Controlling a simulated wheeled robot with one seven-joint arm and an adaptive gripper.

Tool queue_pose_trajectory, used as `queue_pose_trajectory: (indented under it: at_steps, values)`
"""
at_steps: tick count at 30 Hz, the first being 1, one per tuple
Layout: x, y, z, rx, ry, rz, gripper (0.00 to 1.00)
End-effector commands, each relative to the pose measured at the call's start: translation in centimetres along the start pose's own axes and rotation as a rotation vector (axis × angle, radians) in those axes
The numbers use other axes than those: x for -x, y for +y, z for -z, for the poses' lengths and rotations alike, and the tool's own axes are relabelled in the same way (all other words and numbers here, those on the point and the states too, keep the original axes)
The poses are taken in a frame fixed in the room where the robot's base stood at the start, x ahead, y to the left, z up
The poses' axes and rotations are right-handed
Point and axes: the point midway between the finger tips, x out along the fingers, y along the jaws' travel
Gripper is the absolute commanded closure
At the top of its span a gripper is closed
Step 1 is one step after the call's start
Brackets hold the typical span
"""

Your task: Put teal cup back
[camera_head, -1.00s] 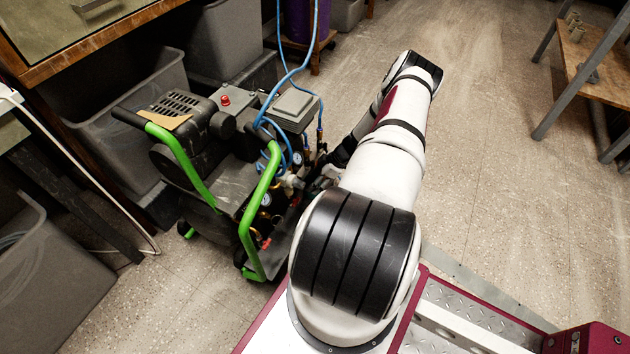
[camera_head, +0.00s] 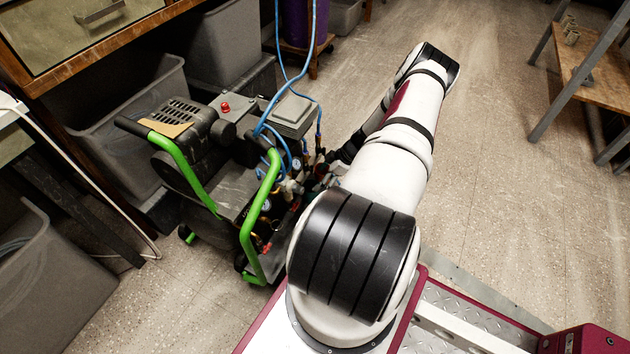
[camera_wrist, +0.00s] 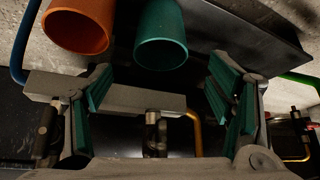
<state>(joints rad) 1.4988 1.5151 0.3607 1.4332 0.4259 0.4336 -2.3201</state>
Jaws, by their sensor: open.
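The teal cup (camera_wrist: 160,36) shows in the wrist view at the top middle, its round end facing the camera. It lies just beyond the space between the fingers of my gripper (camera_wrist: 160,88), apart from both. My gripper is open with nothing between its teal-padded fingers. An orange cup (camera_wrist: 78,27) is close to the left of the teal cup.
A compressor cart (camera_head: 225,185) with green handles and blue hoses stands left of my arm. Grey bins (camera_head: 130,115) sit behind it. A wooden-shelved stand (camera_head: 590,85) is at the far right. Open floor (camera_head: 500,170) lies between my arm and the stand.

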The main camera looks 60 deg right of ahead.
Motion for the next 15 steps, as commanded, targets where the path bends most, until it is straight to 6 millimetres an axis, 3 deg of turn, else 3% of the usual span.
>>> queue_pose_trajectory:
  at_steps: [1, 6, 15]
  values:
    - [1.4, 0.0, 0.1, -0.002, 0.0, -0.002, 0.26]
    - [4.5, 0.0, 0.1, 0.0, 0.001, 0.0, 0.26]
    - [6.8, -0.1, 0.1, 0.0, 0.001, 0.002, 0.26]
